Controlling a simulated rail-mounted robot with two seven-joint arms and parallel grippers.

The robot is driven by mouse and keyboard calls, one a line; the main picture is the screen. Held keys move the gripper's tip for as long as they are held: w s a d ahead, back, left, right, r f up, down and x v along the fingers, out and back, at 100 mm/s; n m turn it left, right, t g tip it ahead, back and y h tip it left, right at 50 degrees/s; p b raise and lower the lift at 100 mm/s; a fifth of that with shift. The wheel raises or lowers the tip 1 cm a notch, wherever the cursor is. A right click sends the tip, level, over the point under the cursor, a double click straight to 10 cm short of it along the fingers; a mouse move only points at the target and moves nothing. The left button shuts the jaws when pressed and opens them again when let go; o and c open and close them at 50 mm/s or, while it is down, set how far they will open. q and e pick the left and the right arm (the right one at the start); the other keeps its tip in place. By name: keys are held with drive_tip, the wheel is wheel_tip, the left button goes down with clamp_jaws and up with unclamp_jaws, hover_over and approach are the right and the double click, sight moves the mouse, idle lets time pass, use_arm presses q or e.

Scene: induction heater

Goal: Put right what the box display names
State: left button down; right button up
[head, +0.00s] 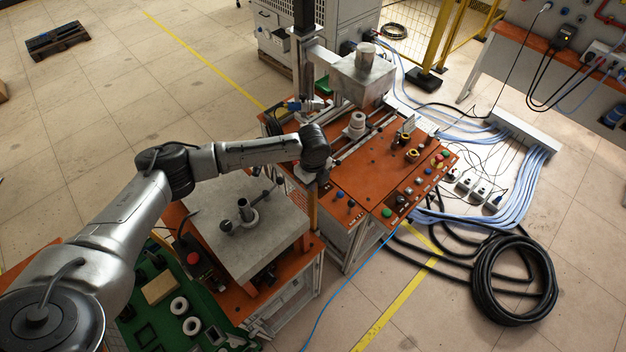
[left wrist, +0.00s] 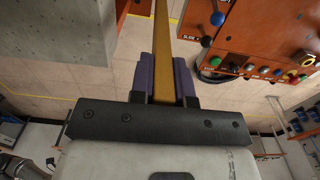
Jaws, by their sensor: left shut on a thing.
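My left gripper (head: 316,182) points down between the grey-topped stand and the orange bench. Its purple fingers, in the left wrist view (left wrist: 170,75), are shut on a narrow yellow bar (left wrist: 168,35). The bar also shows in the head view (head: 312,214), hanging or standing upright below the wrist; I cannot tell whether its lower end touches anything. A control panel (head: 406,182) with coloured buttons and knobs is on the orange bench (head: 362,184). I cannot pick out a readable box display. My right gripper is not in view.
A grey block-topped stand (head: 265,236) carries a small metal fixture (head: 246,212). A green tray (head: 150,330) with white rings is at lower left. A metal box unit (head: 362,80) stands at the bench's back. Blue hoses and a black cable coil (head: 485,300) cover the floor at right.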

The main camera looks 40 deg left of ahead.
use_arm(q)
drive_tip(key=shift+f, duration=0.4)
drive_tip(key=c, duration=1)
unclamp_jaws()
wheel_tip(320, 180, up, 12)
drive_tip(key=shift+r+b, duration=0.15)
drive_tip(key=shift+b, duration=0.9)
drive_tip(key=shift+r, duration=0.8)
